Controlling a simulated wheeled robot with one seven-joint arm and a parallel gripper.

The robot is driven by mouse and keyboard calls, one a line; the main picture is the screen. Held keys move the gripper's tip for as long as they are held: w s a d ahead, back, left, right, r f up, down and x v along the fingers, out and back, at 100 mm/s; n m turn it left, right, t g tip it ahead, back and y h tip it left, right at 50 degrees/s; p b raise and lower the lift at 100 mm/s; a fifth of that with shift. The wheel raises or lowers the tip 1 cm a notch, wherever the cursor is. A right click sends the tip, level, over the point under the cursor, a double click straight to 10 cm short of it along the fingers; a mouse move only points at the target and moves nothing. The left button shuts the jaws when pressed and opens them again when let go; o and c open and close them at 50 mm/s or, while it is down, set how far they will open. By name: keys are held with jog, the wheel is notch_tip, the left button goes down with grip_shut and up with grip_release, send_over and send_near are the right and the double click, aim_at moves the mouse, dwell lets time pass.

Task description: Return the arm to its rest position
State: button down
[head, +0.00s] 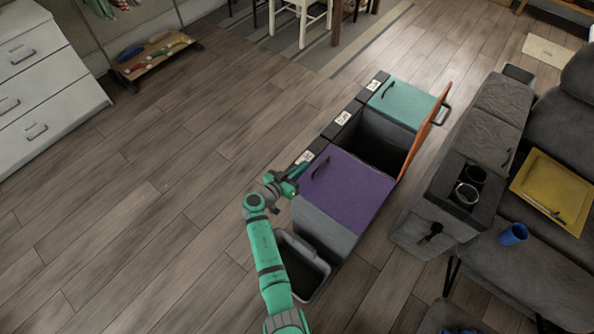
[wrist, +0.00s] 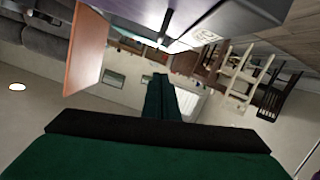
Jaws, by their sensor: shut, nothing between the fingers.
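My gripper (head: 294,180) is at the left edge of the purple-lidded bin (head: 345,190) in the head view, at about the height of its lid as far as I can judge. Whether it touches the bin I cannot tell. My green arm reaches up to it from the bottom of the picture. In the wrist view the green fingers of my gripper (wrist: 160,98) lie together with nothing between them.
The middle bin's orange lid (head: 423,137) stands raised; a teal-lidded bin (head: 402,104) is behind. A grey open bin (head: 303,262) stands beside my arm. The sofa (head: 530,260) bounds the right, white drawers (head: 45,85) the left. The wooden floor (head: 140,220) left is clear.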

jog(key=v, duration=0.3)
jog(key=shift+a+r, duration=0.1)
jog(key=shift+s, duration=0.1)
jog(key=s+a+f+n+y, duration=0.1)
jog(key=s+f+n+y, duration=0.15)
jog(key=s+f, duration=0.55)
jog(key=s+a+f+n+y, duration=0.1)
jog(key=s+f+n+y, duration=0.2)
jog(key=s, duration=0.9)
jog(key=s+r+y, duration=0.2)
jog(key=s+y, duration=0.1)
jog(key=s, duration=0.5)
jog(key=s+d+r+t+y, duration=0.1)
jog(key=s+r+t, duration=0.1)
jog(key=s+r, duration=0.7)
jog(key=s+d+r+t, duration=0.1)
jog(key=s+r, duration=0.7)
jog(key=r, duration=0.9)
jog(key=shift+s+t+y, duration=0.35)
jog(key=shift+s+t, duration=0.05)
jog(key=shift+r, duration=0.1)
